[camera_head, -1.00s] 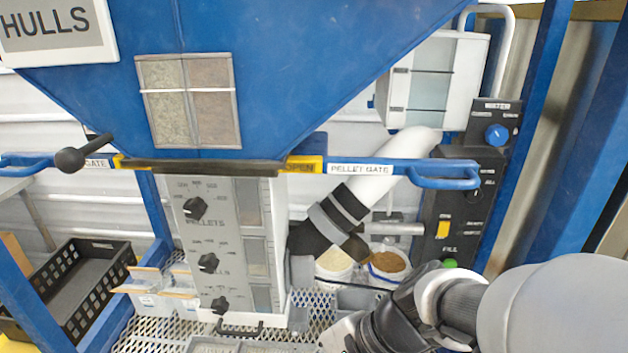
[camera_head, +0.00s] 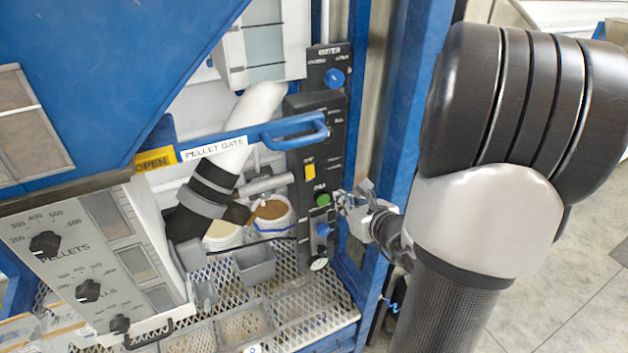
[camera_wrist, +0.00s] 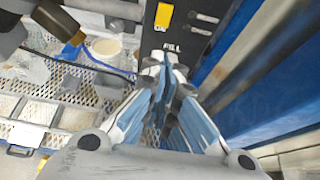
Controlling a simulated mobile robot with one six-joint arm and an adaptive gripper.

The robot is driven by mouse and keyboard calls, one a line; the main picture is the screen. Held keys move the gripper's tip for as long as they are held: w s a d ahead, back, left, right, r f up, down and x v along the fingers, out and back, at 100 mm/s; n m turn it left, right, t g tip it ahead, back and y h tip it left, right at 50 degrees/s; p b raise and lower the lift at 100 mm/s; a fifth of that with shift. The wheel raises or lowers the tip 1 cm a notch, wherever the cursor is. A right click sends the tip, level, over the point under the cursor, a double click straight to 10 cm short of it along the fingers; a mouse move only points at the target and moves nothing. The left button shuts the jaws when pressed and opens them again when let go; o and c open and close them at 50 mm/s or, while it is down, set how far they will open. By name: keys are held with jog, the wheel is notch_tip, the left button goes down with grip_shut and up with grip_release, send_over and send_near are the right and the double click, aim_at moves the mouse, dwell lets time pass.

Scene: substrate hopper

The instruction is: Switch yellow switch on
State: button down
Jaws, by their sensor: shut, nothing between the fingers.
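The yellow switch (camera_head: 309,171) is a small rocker on the black control panel (camera_head: 299,128), above the green button (camera_head: 323,199). In the wrist view the yellow switch (camera_wrist: 164,16) shows at the top, above the FILL label. My gripper (camera_head: 345,203) is shut and empty. It is just right of the panel, lower than the switch and close to the green button. In the wrist view my gripper (camera_wrist: 167,65) points up toward the FILL label, and its fingers hide the panel below that label. I cannot tell whether the fingers touch the panel.
A blue knob (camera_head: 334,78) is above the switch, and a blue control (camera_head: 323,230) is below the green button. The blue pellet gate handle (camera_head: 295,131) crosses in front of the panel. A blue post (camera_head: 392,130) stands right of it. Buckets (camera_head: 272,214) stand to the left.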

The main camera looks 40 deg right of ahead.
jog(key=shift+w, duration=0.1)
jog(key=b, duration=0.2)
send_near(310, 172)
jog(key=w+d+f, duration=0.1)
jog(key=w+f, duration=0.3)
jog(key=f, duration=0.2)
jog(key=shift+w+d+r+b, duration=0.1)
jog(key=shift+w+d+b, duration=0.2)
jog(key=shift+w, duration=0.2)
jog(key=shift+a, duration=0.1)
